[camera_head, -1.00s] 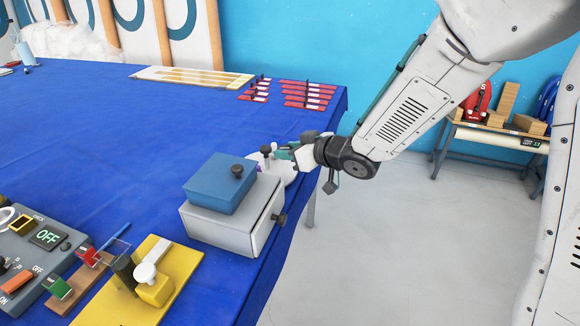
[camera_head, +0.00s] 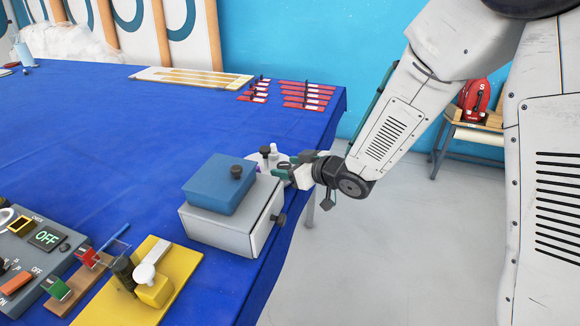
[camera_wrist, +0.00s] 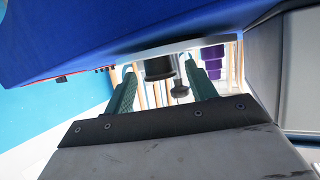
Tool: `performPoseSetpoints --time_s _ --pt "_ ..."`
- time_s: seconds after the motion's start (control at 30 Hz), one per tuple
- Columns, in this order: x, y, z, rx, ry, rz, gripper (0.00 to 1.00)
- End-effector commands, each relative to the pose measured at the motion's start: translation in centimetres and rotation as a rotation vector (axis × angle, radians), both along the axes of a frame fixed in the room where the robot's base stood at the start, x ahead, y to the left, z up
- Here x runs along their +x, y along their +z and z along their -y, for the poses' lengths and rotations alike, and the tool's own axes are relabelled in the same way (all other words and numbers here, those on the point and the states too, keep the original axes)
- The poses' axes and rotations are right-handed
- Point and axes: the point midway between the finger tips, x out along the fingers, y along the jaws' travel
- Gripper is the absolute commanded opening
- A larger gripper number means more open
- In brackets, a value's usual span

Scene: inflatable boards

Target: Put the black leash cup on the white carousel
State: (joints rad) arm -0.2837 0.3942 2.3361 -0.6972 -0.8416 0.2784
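The white carousel (camera_head: 283,158) is a round white disc near the table's right edge, partly hidden behind the blue and grey boxes and my gripper. A black-topped piece (camera_head: 265,151) and a small white piece stand at it. In the wrist view, which looks upside down, a black cylinder that looks like the leash cup (camera_wrist: 158,68) touches the pale disc edge (camera_wrist: 170,47). A dark knob on a stem (camera_wrist: 180,90) and a purple stepped piece (camera_wrist: 212,58) are beside it. My gripper (camera_head: 284,171) is open at the carousel; its green fingers lie either side of the cylinder's line, apparently without gripping it.
A grey box (camera_head: 225,230) with a blue box (camera_head: 218,183) on top stands close to my gripper. A yellow block base (camera_head: 178,285) and a control panel (camera_head: 30,250) are at the front left. Red pieces (camera_head: 305,95) lie at the back; the middle table is clear.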

Motion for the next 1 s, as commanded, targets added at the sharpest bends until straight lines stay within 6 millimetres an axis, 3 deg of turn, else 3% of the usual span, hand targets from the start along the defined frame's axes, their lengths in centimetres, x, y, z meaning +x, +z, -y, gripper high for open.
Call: performPoseSetpoints --time_s 0.27,0.73,1.0 --pt "-0.2 0.5 0.3 0.0 -0.001 0.0 0.56" --pt "-5.9 4.0 6.5 0.001 -0.004 0.002 0.56" --pt "-7.4 4.9 8.2 0.0 -0.001 0.0 0.56"
